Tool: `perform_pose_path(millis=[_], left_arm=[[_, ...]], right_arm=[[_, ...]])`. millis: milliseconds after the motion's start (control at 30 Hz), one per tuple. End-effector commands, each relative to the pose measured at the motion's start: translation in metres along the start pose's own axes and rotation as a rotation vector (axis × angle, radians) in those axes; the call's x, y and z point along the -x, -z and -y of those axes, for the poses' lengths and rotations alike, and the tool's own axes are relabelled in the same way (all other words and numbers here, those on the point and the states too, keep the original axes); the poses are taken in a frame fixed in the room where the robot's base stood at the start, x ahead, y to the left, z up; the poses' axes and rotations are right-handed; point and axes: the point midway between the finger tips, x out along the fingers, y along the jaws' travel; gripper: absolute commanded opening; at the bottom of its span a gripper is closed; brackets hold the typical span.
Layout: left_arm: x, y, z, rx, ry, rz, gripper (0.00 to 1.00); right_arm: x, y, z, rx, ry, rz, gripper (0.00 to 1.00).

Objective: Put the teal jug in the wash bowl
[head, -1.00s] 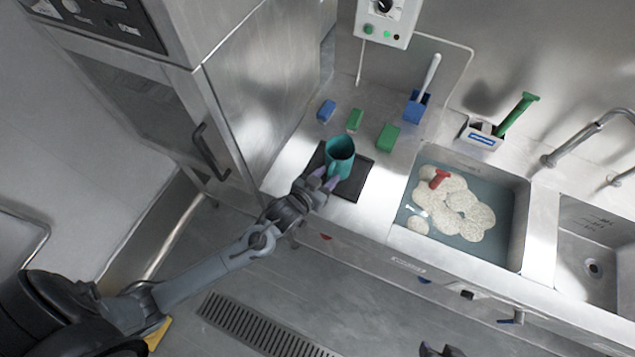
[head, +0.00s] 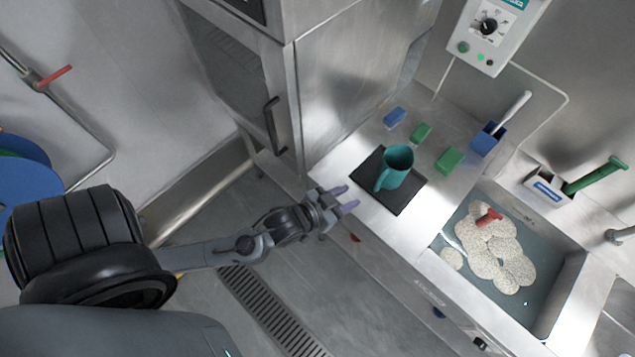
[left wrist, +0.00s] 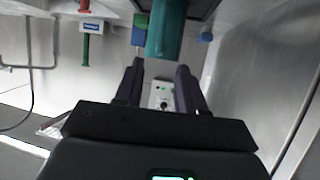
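The teal jug (head: 396,168) stands upright on a black mat (head: 407,197) on the steel counter, its handle toward my left arm. My left gripper (head: 350,197) is open and empty, its purple-grey fingers apart from the jug, just in front of the mat by the counter's front edge. In the left wrist view, the jug (left wrist: 165,32) shows at the top, beyond the two spread fingers (left wrist: 158,80). The wash bowl (head: 572,290) is the sunken basin to the right, with bluish water and pale foam. My right gripper is not in view.
A blue block (head: 394,117) and green blocks (head: 449,160) lie behind the mat. A blue holder with a white-handled brush (head: 487,139) and a white box with a green-handled tool (head: 549,187) stand at the back. A steel cabinet (head: 345,85) rises left of the jug.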

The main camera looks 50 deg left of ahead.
Motion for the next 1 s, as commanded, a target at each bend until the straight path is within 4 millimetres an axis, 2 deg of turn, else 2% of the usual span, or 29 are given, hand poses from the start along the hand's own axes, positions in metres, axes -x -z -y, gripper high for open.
perform_pose_path(millis=[167, 400, 533, 633, 767, 1000], left_arm=[[0.013, -0.015, -0.006, -0.001, -0.009, 0.187, 0.39], [0.06, -0.044, -0.011, -0.05, -0.037, 0.552, 0.39], [0.087, -0.055, -0.009, -0.082, -0.047, 0.704, 0.39], [0.102, -0.06, -0.007, -0.098, -0.05, 0.781, 0.27], [0.111, -0.063, -0.006, -0.111, -0.053, 0.826, 0.27], [0.112, -0.063, -0.006, -0.112, -0.053, 0.83, 0.27]], right_arm=[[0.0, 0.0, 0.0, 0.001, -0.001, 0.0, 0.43], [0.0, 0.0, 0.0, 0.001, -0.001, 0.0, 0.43], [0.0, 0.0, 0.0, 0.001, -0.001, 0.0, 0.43], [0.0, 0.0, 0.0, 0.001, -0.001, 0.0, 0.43], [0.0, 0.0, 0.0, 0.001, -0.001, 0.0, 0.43], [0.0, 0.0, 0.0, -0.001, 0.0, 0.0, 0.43]])
